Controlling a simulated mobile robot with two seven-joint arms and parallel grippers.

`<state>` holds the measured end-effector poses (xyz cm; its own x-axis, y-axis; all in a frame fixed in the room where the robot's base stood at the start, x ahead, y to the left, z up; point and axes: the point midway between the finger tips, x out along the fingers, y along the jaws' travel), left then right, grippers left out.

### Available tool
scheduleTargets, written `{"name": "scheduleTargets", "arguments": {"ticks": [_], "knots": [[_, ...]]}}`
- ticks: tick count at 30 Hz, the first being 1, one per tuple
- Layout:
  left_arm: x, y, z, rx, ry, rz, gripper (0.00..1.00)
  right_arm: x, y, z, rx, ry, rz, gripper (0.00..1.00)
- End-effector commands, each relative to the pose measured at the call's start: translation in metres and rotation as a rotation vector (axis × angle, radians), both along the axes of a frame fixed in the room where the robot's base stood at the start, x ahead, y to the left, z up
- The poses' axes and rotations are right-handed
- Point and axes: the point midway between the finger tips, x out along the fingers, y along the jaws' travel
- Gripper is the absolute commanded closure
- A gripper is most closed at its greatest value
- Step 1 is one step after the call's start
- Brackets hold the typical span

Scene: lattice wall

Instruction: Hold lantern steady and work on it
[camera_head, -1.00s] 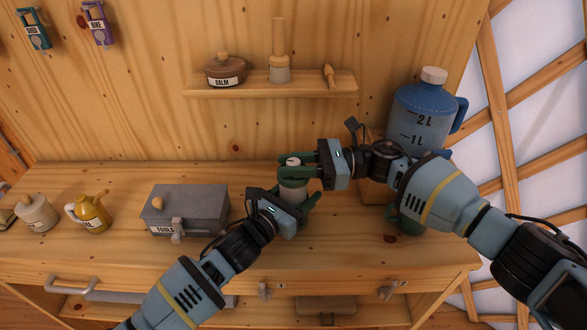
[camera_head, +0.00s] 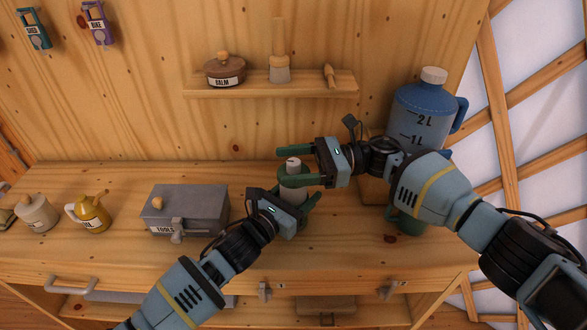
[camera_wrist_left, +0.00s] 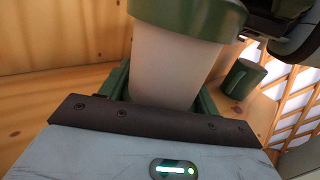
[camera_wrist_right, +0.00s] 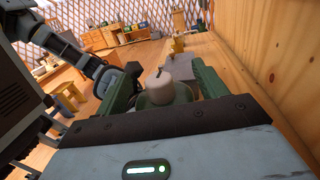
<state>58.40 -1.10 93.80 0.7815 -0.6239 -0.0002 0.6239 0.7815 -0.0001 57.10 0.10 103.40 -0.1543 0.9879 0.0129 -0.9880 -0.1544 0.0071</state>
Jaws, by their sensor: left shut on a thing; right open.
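The lantern (camera_head: 293,182) stands upright on the workbench, with a green top and a pale body (camera_wrist_left: 175,65). A pale knob-like cap (camera_head: 293,163) sits on its top and also shows in the right wrist view (camera_wrist_right: 172,90). My left gripper (camera_head: 286,203) is shut on the lantern's pale body from the front. My right gripper (camera_head: 284,167) is open at the lantern's top, its fingers spread on either side of the cap and apart from it. The lantern's lower part is largely hidden by my left gripper.
A grey tools box (camera_head: 187,210), yellow oil can (camera_head: 94,215) and pale pot (camera_head: 37,213) stand left. A blue jug (camera_head: 420,115) and green cup (camera_head: 408,221) are right, by my right arm. A shelf (camera_head: 300,90) hangs above.

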Motion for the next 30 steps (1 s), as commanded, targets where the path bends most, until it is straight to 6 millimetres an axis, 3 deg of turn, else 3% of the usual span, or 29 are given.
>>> {"name": "scheduleTargets", "arguments": {"ticks": [13,30], "knots": [[0.001,0.000,0.002,-0.002,-0.004,0.000,0.60,0.000,-0.002,0.000,0.000,0.000,-0.001,0.29],[0.000,0.000,0.002,-0.002,-0.004,0.000,0.60,0.006,-0.035,-0.001,0.000,0.000,-0.002,0.29]]}}
